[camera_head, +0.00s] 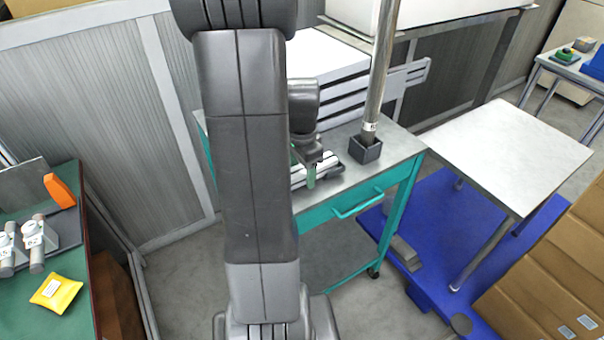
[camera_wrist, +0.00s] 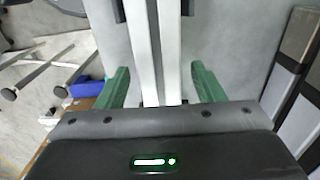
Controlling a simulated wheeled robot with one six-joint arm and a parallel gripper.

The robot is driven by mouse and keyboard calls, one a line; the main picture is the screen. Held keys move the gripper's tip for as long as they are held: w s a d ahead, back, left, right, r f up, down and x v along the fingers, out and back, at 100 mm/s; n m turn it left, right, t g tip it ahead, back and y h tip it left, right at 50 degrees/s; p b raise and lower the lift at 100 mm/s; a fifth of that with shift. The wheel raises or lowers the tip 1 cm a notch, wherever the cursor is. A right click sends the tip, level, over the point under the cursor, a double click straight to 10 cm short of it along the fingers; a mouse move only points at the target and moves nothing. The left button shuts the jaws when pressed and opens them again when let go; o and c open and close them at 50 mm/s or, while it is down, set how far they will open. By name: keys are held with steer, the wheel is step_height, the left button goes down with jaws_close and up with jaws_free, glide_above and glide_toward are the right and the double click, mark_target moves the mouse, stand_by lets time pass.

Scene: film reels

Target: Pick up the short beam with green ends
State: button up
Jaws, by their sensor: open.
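My gripper (camera_head: 309,172) is over the teal cart's top, mostly hidden behind my arm in the head view. In the wrist view its green fingers (camera_wrist: 161,82) are open and spread apart. Two pale narrow bars (camera_wrist: 145,50) run lengthwise between the fingers in that picture, with a gap to each finger. I cannot tell how far below the fingertips they are. I cannot make out for certain which bar is the short beam with green ends.
The teal cart (camera_head: 352,205) has a grey top. A dark square holder (camera_head: 366,150) with a tall metal pole (camera_head: 381,70) stands on it. White stacked slabs (camera_head: 335,75) are behind. Dark-and-pale long pieces (camera_wrist: 298,60) lie at right in the wrist view. A white table (camera_head: 510,150) stands right.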

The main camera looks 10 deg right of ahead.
steer(key=c, duration=1.3)
steer(key=shift+r, duration=0.15)
